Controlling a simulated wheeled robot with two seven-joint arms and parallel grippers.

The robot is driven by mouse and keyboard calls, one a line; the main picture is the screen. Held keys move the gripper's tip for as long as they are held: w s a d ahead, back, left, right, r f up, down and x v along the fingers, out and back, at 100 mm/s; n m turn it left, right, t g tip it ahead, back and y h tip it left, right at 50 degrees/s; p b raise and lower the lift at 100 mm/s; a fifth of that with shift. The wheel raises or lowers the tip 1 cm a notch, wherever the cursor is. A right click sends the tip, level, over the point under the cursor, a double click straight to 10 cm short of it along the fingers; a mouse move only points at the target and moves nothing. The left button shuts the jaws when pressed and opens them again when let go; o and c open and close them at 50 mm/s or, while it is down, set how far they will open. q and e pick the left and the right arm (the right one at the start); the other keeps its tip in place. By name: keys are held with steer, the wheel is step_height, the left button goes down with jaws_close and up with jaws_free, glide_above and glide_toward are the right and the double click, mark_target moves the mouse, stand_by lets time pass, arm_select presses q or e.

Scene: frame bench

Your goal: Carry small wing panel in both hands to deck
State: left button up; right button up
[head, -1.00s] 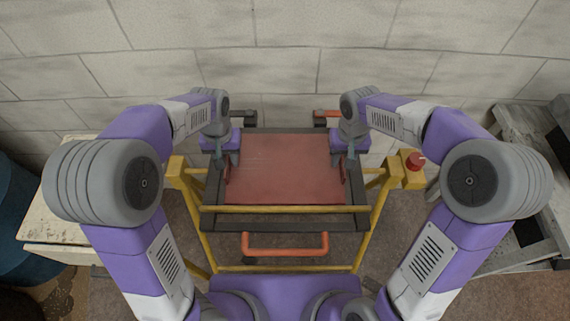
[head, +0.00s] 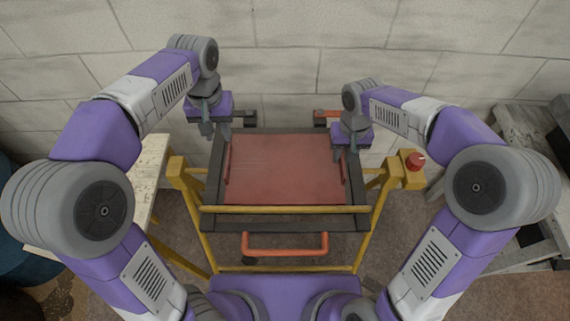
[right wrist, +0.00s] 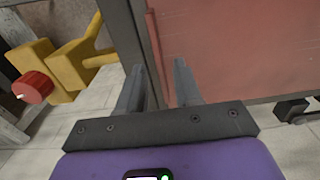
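The small wing panel (head: 285,170) is a flat red sheet lying level within a dark rectangular frame (head: 290,222) on a yellow stand; this may be the deck. The panel has a red handle (head: 228,164) along its left side and another (head: 343,172) along its right. My left gripper (head: 215,130) is raised above the far left corner, apart from the handle, its fingers looking spread and empty. My right gripper (head: 350,150) is by the panel's right edge. In the right wrist view its fingers (right wrist: 158,85) are apart, near the red panel edge (right wrist: 225,50), with nothing visibly clamped.
The yellow stand (head: 375,205) has a red button (head: 415,160) on its right and an orange bar (head: 285,252) at the front. A pale worn table (head: 150,185) stands left, grey wooden pallets (head: 520,150) right. A block wall (head: 290,75) closes the back.

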step_height(320, 180, up, 10)
steer(key=shift+f, duration=0.15)
stand_by(0.6)
